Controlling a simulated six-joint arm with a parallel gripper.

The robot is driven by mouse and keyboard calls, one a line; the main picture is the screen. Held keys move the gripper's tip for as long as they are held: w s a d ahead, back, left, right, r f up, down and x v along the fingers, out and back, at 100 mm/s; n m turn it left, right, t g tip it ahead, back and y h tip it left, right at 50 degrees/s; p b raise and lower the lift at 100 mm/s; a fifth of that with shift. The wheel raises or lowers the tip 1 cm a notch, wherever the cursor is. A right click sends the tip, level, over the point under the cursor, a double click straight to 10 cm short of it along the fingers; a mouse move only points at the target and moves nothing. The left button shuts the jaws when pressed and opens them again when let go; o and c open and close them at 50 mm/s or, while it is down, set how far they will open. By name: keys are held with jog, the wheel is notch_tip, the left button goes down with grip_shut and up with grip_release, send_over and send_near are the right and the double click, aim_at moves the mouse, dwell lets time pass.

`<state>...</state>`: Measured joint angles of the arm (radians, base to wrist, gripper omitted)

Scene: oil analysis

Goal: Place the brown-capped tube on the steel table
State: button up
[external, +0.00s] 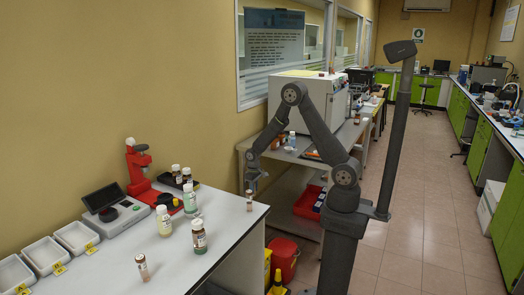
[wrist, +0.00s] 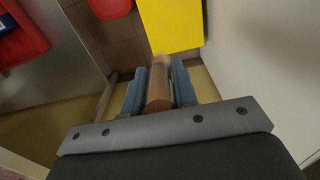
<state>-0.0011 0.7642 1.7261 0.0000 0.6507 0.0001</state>
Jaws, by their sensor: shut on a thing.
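My gripper (external: 250,184) is shut on a slim tube (external: 249,203) with a brownish top, hanging roughly upright by the far right corner of the white table. In the wrist view the brown tube (wrist: 159,88) sits between the two blue finger pads of my gripper (wrist: 160,88); its lower end is blurred. The steel table (external: 297,154) stands beyond the white table, along the wall, with a large pale box-shaped machine on it. Another small brownish tube (external: 142,266) stands on the white table near its front edge.
The white table (external: 215,218) holds several bottles, a red instrument (external: 139,165), a scale (external: 115,211) and white trays (external: 42,254). Bottles (external: 282,140) stand on the steel table near the machine (external: 297,92). A red bin (external: 284,258) and a yellow one are on the floor between the tables.

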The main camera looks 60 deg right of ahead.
notch_tip(320, 180, up, 27)
jog(key=w+a+r+n, duration=0.1)
jog(key=w+a+n, duration=0.25)
jog(key=a, duration=0.45)
jog(key=w+a+r+n, duration=0.1)
jog(key=w+a+n, duration=0.1)
jog(key=w+a, duration=0.5)
jog(key=s+a+n, duration=0.3)
jog(key=a+n, duration=0.2)
jog(key=a, duration=2)
jog(key=s+a+n, duration=0.2)
jog(key=s+a, duration=0.2)
jog(key=a, duration=0.4)
jog(key=s+a+n, duration=0.3)
jog(key=s+a, duration=0.1)
jog(key=a, duration=0.4)
jog(key=s+a+f+n, duration=0.2)
jog(key=s+a+f, duration=0.1)
jog(key=s+a, duration=0.4)
jog(key=s+a+f+n, duration=0.2)
jog(key=s+a+f, duration=0.2)
jog(key=s+a, duration=0.3)
jog(key=shift+s+f, duration=0.15)
jog(key=shift+f, duration=0.05)
jog(key=shift+f, duration=0.1)
notch_tip(320, 180, down, 9)
jog(key=shift+f, duration=0.2)
